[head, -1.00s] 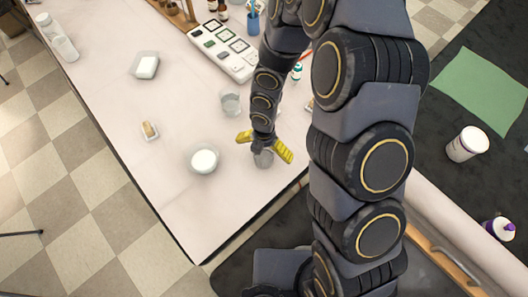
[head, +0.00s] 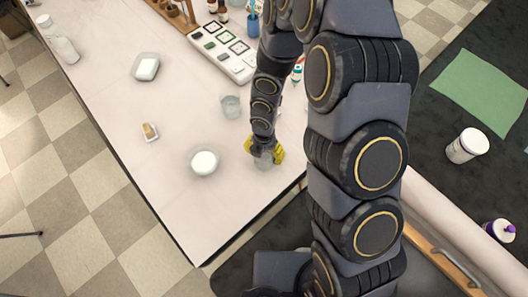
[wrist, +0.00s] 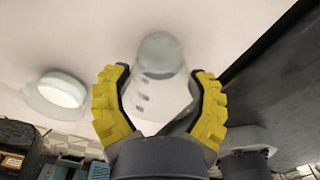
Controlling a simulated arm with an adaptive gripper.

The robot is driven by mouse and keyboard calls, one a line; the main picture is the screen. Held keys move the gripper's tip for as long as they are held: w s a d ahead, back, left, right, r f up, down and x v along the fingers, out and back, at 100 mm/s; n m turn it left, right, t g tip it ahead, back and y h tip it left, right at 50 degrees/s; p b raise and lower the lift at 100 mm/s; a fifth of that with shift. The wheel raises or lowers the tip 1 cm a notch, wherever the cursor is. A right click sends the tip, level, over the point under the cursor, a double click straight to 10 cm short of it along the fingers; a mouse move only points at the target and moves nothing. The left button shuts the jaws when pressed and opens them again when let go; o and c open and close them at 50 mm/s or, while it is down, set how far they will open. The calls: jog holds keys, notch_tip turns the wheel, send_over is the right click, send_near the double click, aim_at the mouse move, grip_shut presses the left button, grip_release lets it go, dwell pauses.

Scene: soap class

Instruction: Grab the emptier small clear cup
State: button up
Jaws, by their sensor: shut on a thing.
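My gripper (head: 264,150) points down near the table's front right edge, its yellow fingers shut on a small clear cup (head: 264,162). In the wrist view, the yellow fingers (wrist: 160,78) press on opposite sides of this cup (wrist: 161,58), with its pale base toward the table. Its contents are hard to make out. A second small clear cup (head: 231,106) stands farther back and to the left, apart from my gripper. Its fill level is too small to tell.
A round white-filled bowl (head: 204,163) stands left of my gripper. A small dish with a tan bar (head: 150,131), a rectangular container (head: 146,67) and a palette tray (head: 224,50) lie farther off. The table (head: 195,220) is clear toward its front corner.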

jog(key=shift+r, duration=0.2)
jog(key=shift+r, duration=4.75)
